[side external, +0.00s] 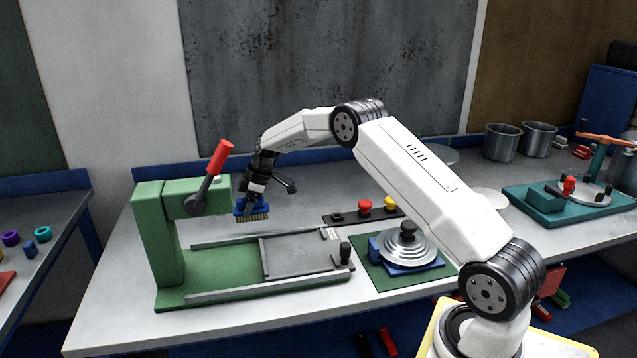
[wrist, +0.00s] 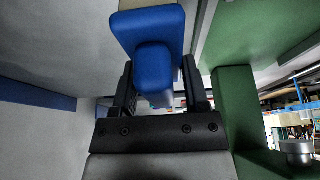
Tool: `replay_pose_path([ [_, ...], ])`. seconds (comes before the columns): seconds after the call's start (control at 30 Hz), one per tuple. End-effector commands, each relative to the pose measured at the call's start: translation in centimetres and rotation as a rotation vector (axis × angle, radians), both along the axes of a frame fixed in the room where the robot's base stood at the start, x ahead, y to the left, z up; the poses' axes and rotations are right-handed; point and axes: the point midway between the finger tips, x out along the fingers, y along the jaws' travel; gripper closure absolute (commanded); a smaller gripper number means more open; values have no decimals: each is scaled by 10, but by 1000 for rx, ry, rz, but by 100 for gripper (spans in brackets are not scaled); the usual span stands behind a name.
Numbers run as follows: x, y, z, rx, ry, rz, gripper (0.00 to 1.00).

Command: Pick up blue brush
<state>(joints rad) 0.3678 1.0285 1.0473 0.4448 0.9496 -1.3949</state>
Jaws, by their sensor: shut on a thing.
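The blue brush (side external: 240,208) has a blue body and tan bristles that face down in the side external view. My gripper (side external: 251,196) is shut on it and holds it above the table, close to the green press. In the wrist view the blue brush (wrist: 153,58) sits between the two dark fingers of my gripper (wrist: 157,92), with its wide blue block beyond them. The bristles are hidden in the wrist view.
A green press (side external: 160,230) with a red-handled lever (side external: 221,157) stands just left of the brush. Its grey sliding plate (side external: 298,258) lies below to the right. A control strip with red and yellow buttons (side external: 365,207) and a round stepped metal piece (side external: 408,247) are farther right.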

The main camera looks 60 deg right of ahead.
Motion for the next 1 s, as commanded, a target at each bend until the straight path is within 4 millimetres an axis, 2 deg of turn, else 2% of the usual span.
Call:
replay_pose_path([
  [0.37,-35,8,44,0,-2,-2,100],
  [1.0,-107,25,76,-1,-2,-1,100],
])
